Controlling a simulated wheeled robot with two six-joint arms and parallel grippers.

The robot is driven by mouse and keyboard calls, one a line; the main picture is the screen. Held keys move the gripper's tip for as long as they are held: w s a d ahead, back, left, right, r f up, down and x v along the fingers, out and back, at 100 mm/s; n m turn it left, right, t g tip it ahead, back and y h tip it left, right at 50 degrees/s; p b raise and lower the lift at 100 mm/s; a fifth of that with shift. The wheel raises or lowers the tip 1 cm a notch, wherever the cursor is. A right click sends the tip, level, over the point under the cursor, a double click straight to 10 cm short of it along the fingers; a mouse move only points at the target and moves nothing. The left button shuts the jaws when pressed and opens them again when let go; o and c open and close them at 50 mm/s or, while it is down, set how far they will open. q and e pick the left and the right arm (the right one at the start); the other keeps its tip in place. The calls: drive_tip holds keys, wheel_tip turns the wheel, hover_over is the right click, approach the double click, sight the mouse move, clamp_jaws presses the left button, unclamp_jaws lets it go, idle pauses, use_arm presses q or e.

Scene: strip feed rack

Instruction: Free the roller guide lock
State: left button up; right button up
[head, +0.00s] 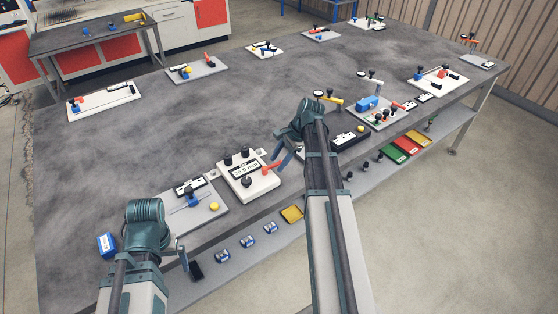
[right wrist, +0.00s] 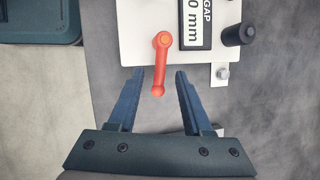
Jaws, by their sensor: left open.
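The roller guide unit is a white box (head: 248,180) with a "GAP … mm" readout (right wrist: 195,22) and black knobs, near the table's front edge. Its orange-red lock lever (head: 270,169) sits at the box's right side. In the right wrist view the lever (right wrist: 160,62) points down, its rounded end between the fingers. My right gripper (right wrist: 160,76) is open, one blue finger on each side of the lever, with gaps showing. It also shows in the head view (head: 279,155), partly behind my arm. My left gripper (head: 182,256) is open and empty, low at the front left.
A grey plate (head: 213,221) with a blue piece and yellow knob lies left of the box. Another station with a blue block (head: 367,103) stands to the right. A lower shelf (head: 235,262) holds small parts and trays. The table's middle is clear.

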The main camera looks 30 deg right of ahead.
drive_tip(key=p+v, duration=1.2)
drive_tip(key=v, duration=0.1)
drive_tip(key=shift+d+r+p, duration=0.2)
drive_tip(key=shift+r+p, duration=0.1)
drive_tip(key=shift+r, duration=0.05)
drive_tip(key=shift+a, duration=0.1)
idle(0.5)
drive_tip(key=s+a+f+n+g+h+b, duration=0.15)
drive_tip(key=a+n, duration=0.35)
drive_tip(key=a, duration=0.7)
drive_tip(key=s+a+f+n+g+h+b, duration=0.1)
drive_tip(key=s+a+f+n, duration=0.2)
drive_tip(key=a+n, duration=0.55)
drive_tip(key=s+a+n+h+b, duration=0.1)
drive_tip(key=s+a+n, duration=0.3)
drive_tip(key=a, duration=0.4)
drive_tip(key=s+a+f+n+h, duration=0.1)
drive_tip(key=s+a+n+h, duration=0.1)
drive_tip(key=s+a+n, duration=0.2)
drive_tip(key=shift+s+a+f+b, duration=0.35)
drive_tip(key=shift+s+a, duration=0.8)
drive_tip(key=shift+a, duration=1.05)
